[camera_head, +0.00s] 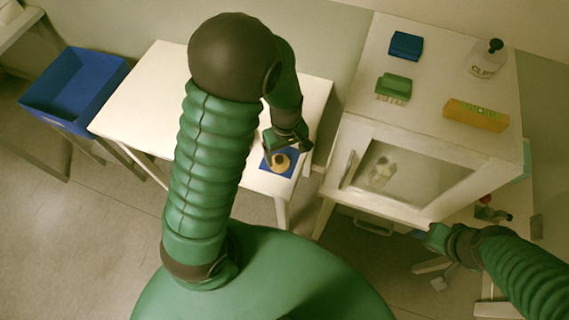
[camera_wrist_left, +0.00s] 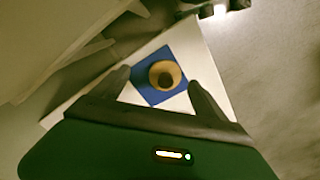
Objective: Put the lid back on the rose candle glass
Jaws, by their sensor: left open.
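A round tan lid-like piece with a dark knob or centre (camera_head: 280,161) sits on a blue square mat (camera_head: 267,167) near the right end of the white table. It also shows in the left wrist view (camera_wrist_left: 176,71), with the mat (camera_wrist_left: 183,52) around it. My left gripper (camera_head: 288,152) is open and empty above the piece, which appears between its fingers in the wrist view. I cannot tell whether this is a loose lid or sits on a glass. I cannot clearly make out the rose candle glass. My right gripper (camera_head: 437,238) is low beside the cabinet, its jaws unclear.
The white table (camera_head: 140,105) is bare on its left. A blue bin (camera_head: 75,85) stands further left. The white cabinet (camera_head: 440,70) at right carries a blue item, a green brush, a yellow-orange block and a clear bottle; a bottle shows behind its front pane.

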